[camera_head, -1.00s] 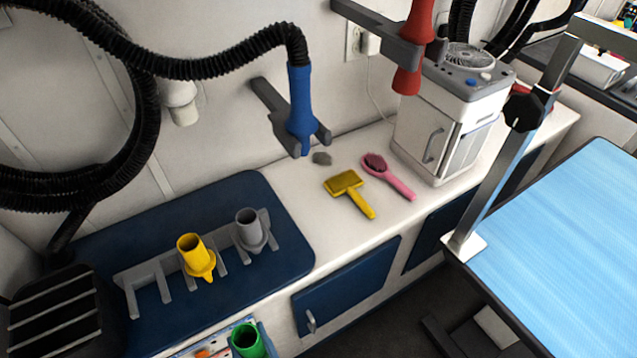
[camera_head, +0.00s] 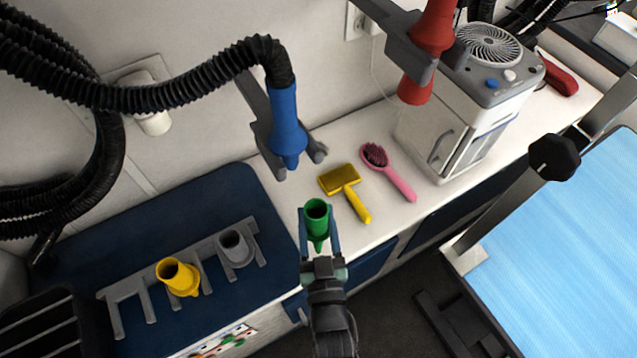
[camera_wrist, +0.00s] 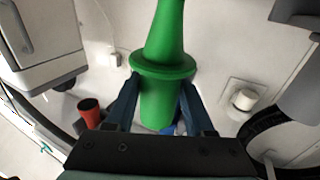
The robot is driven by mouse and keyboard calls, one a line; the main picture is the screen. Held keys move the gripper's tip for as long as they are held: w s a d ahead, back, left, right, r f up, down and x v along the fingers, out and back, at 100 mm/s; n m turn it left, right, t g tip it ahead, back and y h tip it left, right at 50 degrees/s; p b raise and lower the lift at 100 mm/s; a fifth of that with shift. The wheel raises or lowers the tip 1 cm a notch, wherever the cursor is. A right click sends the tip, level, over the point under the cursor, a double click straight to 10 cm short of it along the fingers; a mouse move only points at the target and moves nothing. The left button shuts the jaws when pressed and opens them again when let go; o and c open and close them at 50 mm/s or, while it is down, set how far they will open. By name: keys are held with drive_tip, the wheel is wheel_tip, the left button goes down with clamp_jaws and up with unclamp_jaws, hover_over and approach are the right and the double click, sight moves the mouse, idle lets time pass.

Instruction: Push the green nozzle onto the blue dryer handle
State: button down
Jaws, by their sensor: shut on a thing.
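The green nozzle (camera_head: 316,216) is gripped between the two fingers of my gripper (camera_head: 319,240), with its round opening facing up in the head view. It also fills the middle of the wrist view (camera_wrist: 163,85), where a flange rests just beyond the fingertips. The blue dryer handle (camera_head: 286,122) hangs in a grey wall bracket (camera_head: 272,135), with a black hose (camera_head: 200,72) running from its top. The nozzle is apart from the handle, lower and to its right in the head view. In the wrist view the handle is mostly hidden behind the nozzle.
A rack (camera_head: 128,302) on the blue mat (camera_head: 190,330) holds a yellow nozzle (camera_head: 178,277) and a grey nozzle (camera_head: 235,248). A yellow brush (camera_head: 342,184) and pink brush (camera_head: 390,172) lie on the counter. A red handle (camera_head: 432,35) hangs right of the blue one.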

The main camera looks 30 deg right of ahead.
sight(292, 169)
drive_tip(key=w+b, duration=0.1)
drive_tip(key=w, duration=0.8)
drive_tip(key=shift+w+b, duration=0.2)
drive_tip(key=shift+b, duration=0.15)
drive_tip(key=shift+a+r, duration=0.1)
drive_tip(key=shift+r, duration=0.15)
idle(1.1)
drive_tip(key=shift+r+p, duration=0.75)
drive_tip(key=shift+p, duration=0.1)
drive_tip(key=shift+r, duration=0.25)
drive_tip(key=shift+r+p, duration=0.55)
drive_tip(key=shift+p, duration=0.2)
drive_tip(key=shift+r+p, duration=0.75)
drive_tip(key=shift+r, duration=0.1)
idle(0.5)
